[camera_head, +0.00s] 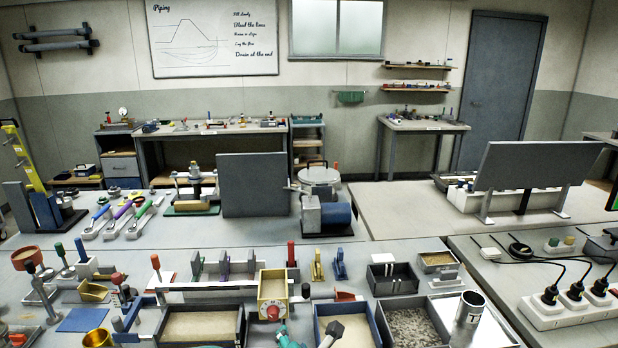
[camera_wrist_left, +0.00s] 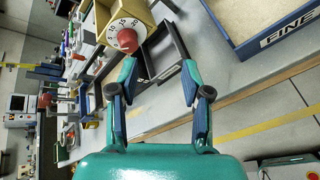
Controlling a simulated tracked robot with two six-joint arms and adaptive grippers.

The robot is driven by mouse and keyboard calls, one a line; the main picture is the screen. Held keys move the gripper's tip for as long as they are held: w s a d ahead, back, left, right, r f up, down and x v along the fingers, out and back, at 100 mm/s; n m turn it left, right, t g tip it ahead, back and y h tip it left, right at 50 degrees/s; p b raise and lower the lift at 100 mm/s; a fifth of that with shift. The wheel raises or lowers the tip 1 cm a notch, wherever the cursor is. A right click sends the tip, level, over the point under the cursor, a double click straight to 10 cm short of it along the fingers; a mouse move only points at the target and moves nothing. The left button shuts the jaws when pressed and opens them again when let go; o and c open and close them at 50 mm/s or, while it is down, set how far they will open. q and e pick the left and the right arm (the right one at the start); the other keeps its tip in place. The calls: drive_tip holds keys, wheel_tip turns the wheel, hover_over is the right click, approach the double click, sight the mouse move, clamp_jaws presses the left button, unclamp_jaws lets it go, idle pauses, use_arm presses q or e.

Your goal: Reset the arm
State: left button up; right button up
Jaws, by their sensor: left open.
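My left gripper (camera_head: 286,338) shows as a small teal piece at the bottom edge of the head view, in front of the yellow dial box (camera_head: 272,287). In the left wrist view my left gripper (camera_wrist_left: 158,72) has its two fingers spread wide, with nothing between them. The yellow box (camera_wrist_left: 143,12), with its white dial and red knob, is beyond the left fingertip; I see a gap in the picture between them. My right gripper does not show in either view.
A sand tray marked FINE (camera_wrist_left: 288,34) is at the upper right of the wrist view. In the head view, a gravel tray (camera_head: 382,325), a metal cup (camera_head: 469,310) and a power strip (camera_head: 570,312) stand to the right. Posts and tools crowd the left bench.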

use_arm(q)
drive_tip(key=s+a+f+m+g+h, duration=0.2)
drive_tip(key=s+a+f+m+g, duration=0.15)
drive_tip(key=f+m, duration=0.5)
drive_tip(key=s+a+f+m+g+h, duration=0.15)
drive_tip(key=s+a+f+m, duration=0.35)
drive_tip(key=f, duration=0.6)
drive_tip(key=s+f+m+g+h, duration=0.1)
drive_tip(key=s+f+m+g, duration=0.25)
drive_tip(key=s+m, duration=0.4)
drive_tip(key=s+f+m+g+h, duration=0.25)
drive_tip(key=s+f+m, duration=0.2)
drive_tip(key=s, duration=0.55)
wheel_tip(320, 180, down, 10)
drive_tip(key=s+b, duration=0.1)
drive_tip(key=b, duration=0.8)
drive_tip(key=shift+a+g+y, duration=0.25)
drive_tip(key=shift+g+y, duration=0.05)
drive_tip(key=shift+g, duration=0.1)
drive_tip(key=shift+m, duration=0.25)
